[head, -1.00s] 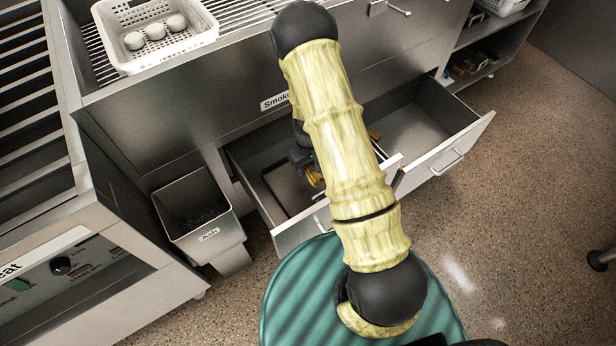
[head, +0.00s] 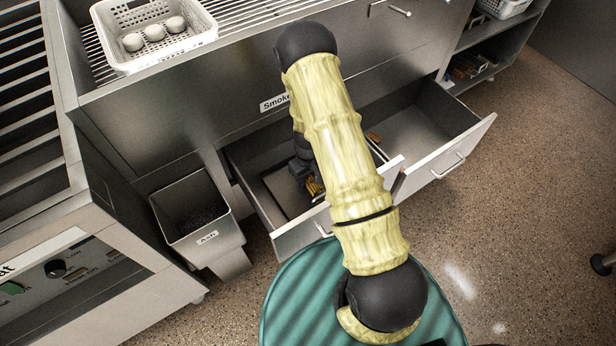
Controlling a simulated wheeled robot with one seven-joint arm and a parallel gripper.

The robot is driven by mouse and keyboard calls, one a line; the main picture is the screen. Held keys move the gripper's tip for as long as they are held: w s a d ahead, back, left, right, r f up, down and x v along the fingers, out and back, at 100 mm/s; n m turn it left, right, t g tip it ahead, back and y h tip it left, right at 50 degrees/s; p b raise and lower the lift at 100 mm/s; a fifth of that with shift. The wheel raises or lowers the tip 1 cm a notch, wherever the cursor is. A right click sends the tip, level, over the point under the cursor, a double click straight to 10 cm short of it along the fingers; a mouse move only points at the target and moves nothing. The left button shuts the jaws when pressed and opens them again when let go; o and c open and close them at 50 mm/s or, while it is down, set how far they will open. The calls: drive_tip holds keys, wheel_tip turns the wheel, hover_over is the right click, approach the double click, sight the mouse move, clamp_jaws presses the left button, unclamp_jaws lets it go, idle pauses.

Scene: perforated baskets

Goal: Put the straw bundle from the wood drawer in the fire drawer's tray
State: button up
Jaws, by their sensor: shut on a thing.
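The straw bundle (head: 316,188) is a small yellow-brown bunch, mostly hidden behind my arm. My gripper (head: 311,181) is shut on it, over the left open drawer (head: 289,235). That drawer has a dark-edged tray (head: 272,186) inside, and the bundle appears above or within the tray; I cannot tell whether it touches the tray floor. The right open drawer (head: 425,132) is mostly bare, with a small brown piece (head: 374,137) at its left side. My arm hides part of both drawers, and no drawer labels are readable.
An ash bin (head: 207,252) hangs left of the drawers. A white perforated basket (head: 176,48) with several round pale items stands on the grate above. A heater unit with a knob (head: 55,268) is at left. A green round surface (head: 290,300) lies in front.

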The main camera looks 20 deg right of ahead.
drive_tip(key=shift+f, duration=0.2)
drive_tip(key=o, duration=0.9)
drive_tip(key=shift+o, duration=0.2)
drive_tip(key=shift+r, duration=0.1)
wheel_tip(320, 180, up, 12)
drive_tip(key=p, duration=0.3)
drive_tip(key=shift+p, duration=0.4)
drive_tip(key=shift+r, duration=0.15)
drive_tip(key=s+r+m+t, duration=0.1)
drive_tip(key=s+r, duration=0.6)
drive_tip(key=r, duration=0.4)
drive_tip(key=s+r+m+t, duration=0.1)
drive_tip(key=s+r+m, duration=0.1)
drive_tip(key=s+r, duration=0.5)
wheel_tip(320, 180, up, 4)
drive_tip(key=shift+m+t, duration=0.3)
